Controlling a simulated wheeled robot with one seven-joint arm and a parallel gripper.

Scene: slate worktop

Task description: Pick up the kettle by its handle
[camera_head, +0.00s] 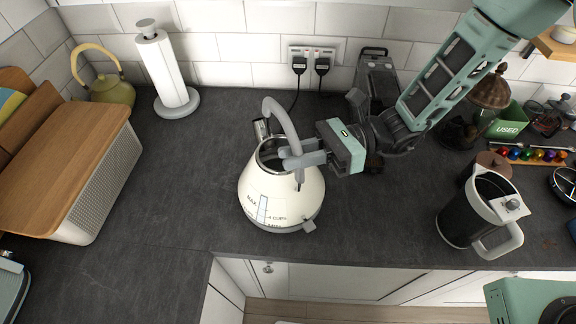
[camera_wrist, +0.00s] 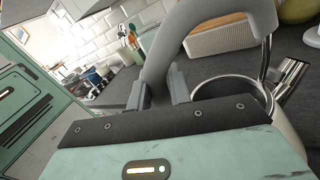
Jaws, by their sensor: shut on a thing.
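A cream kettle (camera_head: 279,198) with a grey arched handle and an open top stands near the middle of the slate worktop. The kettle also shows in the wrist view (camera_wrist: 287,131), at the lower right. My gripper (camera_head: 290,161) reaches in from the right and is shut on the kettle's grey handle (camera_head: 281,120), on its right-hand side. In the wrist view the handle (camera_wrist: 205,40) passes between my two grey fingers (camera_wrist: 160,92). The kettle appears upright. I cannot tell whether its base touches the worktop.
A bread bin (camera_head: 75,165) and a small yellow kettle (camera_head: 108,90) stand at the left. A paper towel holder (camera_head: 170,75) is at the back. Bare worktop (camera_head: 175,185) lies left of the cream kettle.

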